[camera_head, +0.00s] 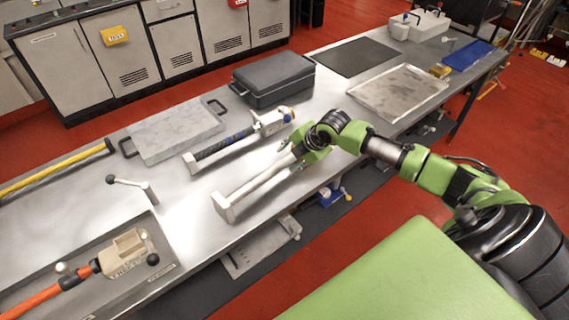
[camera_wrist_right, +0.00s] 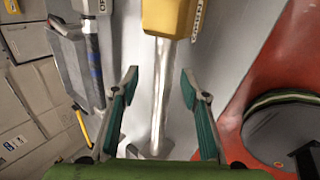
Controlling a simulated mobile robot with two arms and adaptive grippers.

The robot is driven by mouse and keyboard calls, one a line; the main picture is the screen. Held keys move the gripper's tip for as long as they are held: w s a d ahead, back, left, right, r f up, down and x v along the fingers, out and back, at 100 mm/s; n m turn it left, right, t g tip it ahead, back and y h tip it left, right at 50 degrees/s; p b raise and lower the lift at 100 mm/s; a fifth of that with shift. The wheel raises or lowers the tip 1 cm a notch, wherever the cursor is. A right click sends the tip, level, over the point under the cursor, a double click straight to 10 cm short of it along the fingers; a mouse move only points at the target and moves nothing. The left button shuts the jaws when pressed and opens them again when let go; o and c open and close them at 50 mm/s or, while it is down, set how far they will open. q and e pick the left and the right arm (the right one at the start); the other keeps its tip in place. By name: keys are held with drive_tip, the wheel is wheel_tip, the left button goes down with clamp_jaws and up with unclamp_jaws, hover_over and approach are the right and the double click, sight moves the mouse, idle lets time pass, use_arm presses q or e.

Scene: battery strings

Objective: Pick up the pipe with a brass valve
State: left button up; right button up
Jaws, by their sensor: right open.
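A silver pipe (camera_head: 258,186) lies along the workbench, its left end on a small pale support block (camera_head: 224,208). My right gripper (camera_head: 297,160) is over its right part and hides that end in the head view. In the right wrist view the pipe (camera_wrist_right: 159,105) runs between the two open fingers of my right gripper (camera_wrist_right: 159,78), with gaps on both sides. A yellow brass-coloured body (camera_wrist_right: 170,16), likely the valve, joins the pipe at the top, beyond the fingertips. My left gripper is not in view.
A black-handled tool (camera_head: 222,145) with a pale head lies just behind the pipe. A black case (camera_head: 272,80), a grey plate (camera_head: 175,132) and a metal tray (camera_head: 398,92) are further back. An orange-handled tool (camera_head: 60,285) lies front left. The bench's front edge is close.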

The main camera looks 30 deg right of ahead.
sight(286, 160)
drive_tip(key=shift+s+p+x, duration=0.15)
drive_tip(key=shift+p+x, duration=0.2)
drive_tip(key=shift+x, duration=0.9)
drive_tip(key=shift+s+p+x, duration=0.15)
drive_tip(key=shift+p+x, duration=0.2)
drive_tip(key=shift+x, duration=0.95)
drive_tip(key=shift+f, duration=0.1)
clamp_jaws()
drive_tip(key=shift+w, duration=0.15)
